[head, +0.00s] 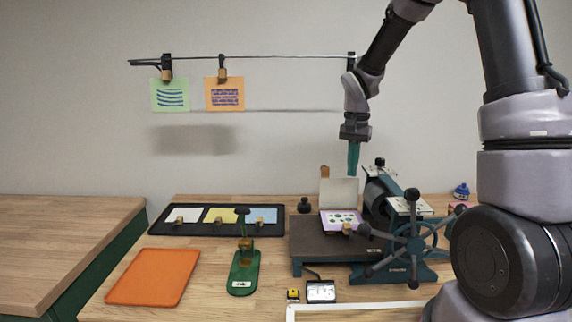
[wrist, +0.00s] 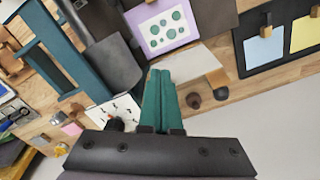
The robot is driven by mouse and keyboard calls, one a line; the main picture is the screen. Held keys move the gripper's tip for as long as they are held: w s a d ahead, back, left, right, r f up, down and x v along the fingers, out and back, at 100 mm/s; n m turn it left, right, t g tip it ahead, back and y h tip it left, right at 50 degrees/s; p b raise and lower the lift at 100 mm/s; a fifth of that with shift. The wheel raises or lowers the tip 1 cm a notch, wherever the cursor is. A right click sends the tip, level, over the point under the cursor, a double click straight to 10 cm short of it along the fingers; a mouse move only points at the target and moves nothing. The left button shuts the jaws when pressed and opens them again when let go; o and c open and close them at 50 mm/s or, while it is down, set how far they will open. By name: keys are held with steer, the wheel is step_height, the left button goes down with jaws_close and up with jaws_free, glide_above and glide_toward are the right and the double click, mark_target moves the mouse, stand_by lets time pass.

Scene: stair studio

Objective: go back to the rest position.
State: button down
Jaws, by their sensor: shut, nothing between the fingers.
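My gripper (head: 353,160) hangs below my arm in the upper right of the head view, pointing down above the press. Its teal fingers are shut with nothing between them. In the wrist view the closed fingers (wrist: 158,95) show at the middle, above the dark gripper body. The printing press (head: 385,225), with a spoked hand wheel, stands on the table below and to the right. A purple card with green dots (head: 341,220) lies on the press bed (head: 320,242), and it also shows in the wrist view (wrist: 163,24). The fingers look clear of the press and card.
Two notes, green (head: 170,95) and orange (head: 225,94), hang from a wall rail. A black tray (head: 160,222) with coloured cards, an orange mat (head: 152,277), a green stand (head: 244,272) and a white frame (head: 350,306) lie on the table. A second table (head: 60,235) stands left.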

steer(key=s+d+r+t, duration=0.35)
steer(key=s+r, duration=0.65)
steer(key=r, duration=0.5)
steer(key=s+d+r+n+t+y, duration=0.1)
steer(key=s+r, duration=0.4)
steer(key=s, duration=0.7)
steer(key=d+t+y, duration=0.1)
steer(key=t, duration=0.1)
steer(key=shift+d+r+n+t, duration=0.15)
steer(key=shift+r+n+t, duration=0.1)
steer(key=shift+n+t, duration=0.15)
